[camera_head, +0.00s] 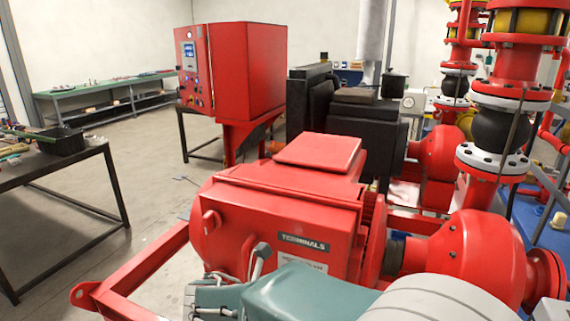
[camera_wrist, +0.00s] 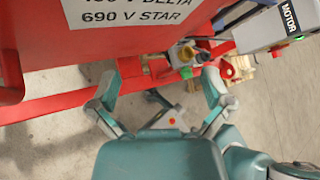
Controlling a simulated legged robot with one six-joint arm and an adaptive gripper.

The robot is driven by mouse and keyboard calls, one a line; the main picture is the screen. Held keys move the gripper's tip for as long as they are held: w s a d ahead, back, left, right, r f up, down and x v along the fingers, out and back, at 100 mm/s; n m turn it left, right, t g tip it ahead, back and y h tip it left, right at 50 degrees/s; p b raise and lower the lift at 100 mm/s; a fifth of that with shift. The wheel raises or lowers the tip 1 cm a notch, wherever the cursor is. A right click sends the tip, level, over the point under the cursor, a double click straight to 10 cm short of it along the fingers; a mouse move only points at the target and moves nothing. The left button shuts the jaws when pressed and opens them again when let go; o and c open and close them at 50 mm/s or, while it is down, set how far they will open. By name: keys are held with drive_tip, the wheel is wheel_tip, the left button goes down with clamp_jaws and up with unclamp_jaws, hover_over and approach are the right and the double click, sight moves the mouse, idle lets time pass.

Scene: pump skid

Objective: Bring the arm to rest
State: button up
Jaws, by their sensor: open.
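My gripper (camera_wrist: 160,88) is open and empty in the wrist view, its two teal and grey fingers spread wide with nothing between the tips. In the head view my gripper (camera_head: 228,280) is at the bottom centre, in front of the red motor (camera_head: 290,215) with its "TERMINALS" label. In the wrist view the motor's red housing (camera_wrist: 60,40) with a "690 V STAR" label is at the upper left. I cannot tell how much gap there is between the fingers and the motor.
A red frame rail (camera_head: 135,270) runs low on the left. A grey "MOTOR" button box (camera_wrist: 280,30) is at the upper right in the wrist view. A dark table (camera_head: 60,165) stands left, a red control cabinet (camera_head: 235,75) behind, red pipework (camera_head: 500,110) right. Floor between table and skid is open.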

drive_tip(key=s+d+r+m+y, duration=0.1)
drive_tip(key=s+d+m+y, duration=0.2)
drive_tip(key=m, duration=0.7)
drive_tip(key=s+d+r+m+y, duration=0.2)
drive_tip(key=s+d+m, duration=0.4)
drive_tip(key=m, duration=0.5)
drive_tip(key=s+d+r+m+g+y, duration=0.1)
drive_tip(key=s+d+m+y, duration=0.3)
drive_tip(key=s+m, duration=0.4)
drive_tip(key=shift+s+d+r+m+y, duration=0.15)
drive_tip(key=shift+d+r+m+y, duration=0.15)
drive_tip(key=shift+d+r+m, duration=0.65)
drive_tip(key=shift+a+f+m, duration=0.2)
drive_tip(key=shift+a+m, duration=0.05)
drive_tip(key=shift+a, duration=0.2)
